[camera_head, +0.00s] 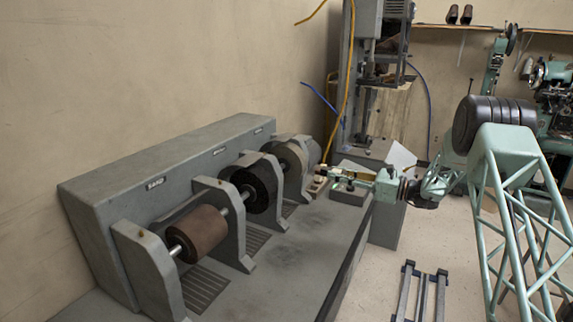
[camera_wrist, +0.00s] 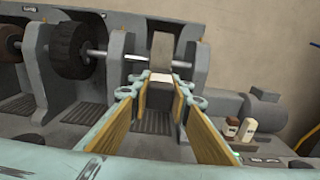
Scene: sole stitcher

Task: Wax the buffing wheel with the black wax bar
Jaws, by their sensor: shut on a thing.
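The buffing wheel (camera_head: 302,153) is the grey-tan wheel at the far end of the bench machine. In the wrist view the buffing wheel (camera_wrist: 162,47) is straight ahead, just beyond my fingertips. My gripper (camera_wrist: 160,84) is shut on a small block (camera_wrist: 160,77), whose visible face looks pale; no black shows on it. I cannot tell whether the block touches the wheel. In the head view my gripper (camera_head: 328,178) is beside the bench's far right end, close to that wheel.
A black wheel (camera_head: 255,188) and a brown wheel (camera_head: 196,234) share the shaft, between grey upright guards. A brown-and-white piece (camera_wrist: 232,126) and a cream piece (camera_wrist: 250,129) stand to the right in the wrist view. A grey motor housing (camera_wrist: 264,105) is behind them.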

